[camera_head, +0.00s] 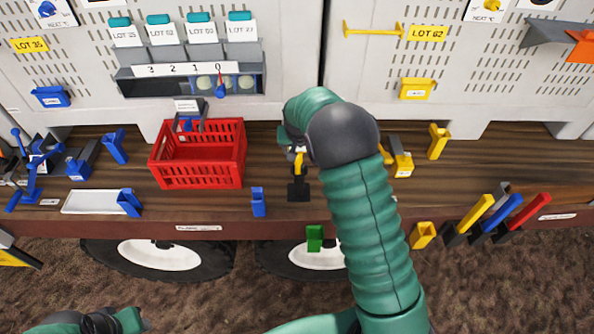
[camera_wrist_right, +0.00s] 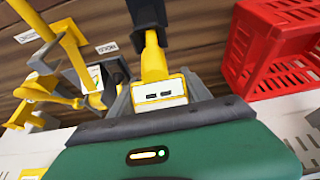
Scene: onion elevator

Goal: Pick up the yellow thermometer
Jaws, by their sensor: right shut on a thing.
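The yellow thermometer (camera_head: 299,161) shows just under my right gripper (camera_head: 294,150) in the head view, mostly covered by my green arm. In the right wrist view the thermometer (camera_wrist_right: 158,92) has a yellow body with a white face and a yellow stem. My right gripper (camera_wrist_right: 158,96) is shut on its body, with a grey finger on each side. The stem meets a black block (camera_wrist_right: 148,14), also seen in the head view (camera_head: 298,190); I cannot tell whether they are joined. My left arm's end (camera_head: 100,321) is at the bottom left, its jaws unclear.
A red crate (camera_head: 198,178) stands left of the gripper on the wooden shelf (camera_head: 275,165). Yellow holders (camera_head: 401,163) stand to the right. Coloured handles (camera_head: 525,212) are racked along the front edge. A blue holder (camera_head: 258,203) is near the edge.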

